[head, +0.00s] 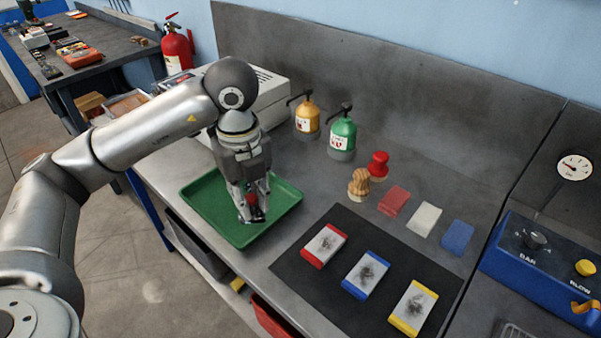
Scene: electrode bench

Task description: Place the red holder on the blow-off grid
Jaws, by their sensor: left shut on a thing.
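My left gripper (253,214) is shut on a small red piece with a dark lower part, which I take for the red holder (251,199). The fingers hide most of it. It is low over the green tray (206,214); I cannot tell whether it touches the tray floor. What looks like the blow-off grid (514,331), a ribbed metal piece, shows at the bottom right edge, partly cut off, in front of the blue blow-off box (525,262). My right gripper is not in view.
A black mat (330,285) bears red-, blue- and yellow-ended smudged blocks. Behind it lie red, white and blue pads (424,218).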

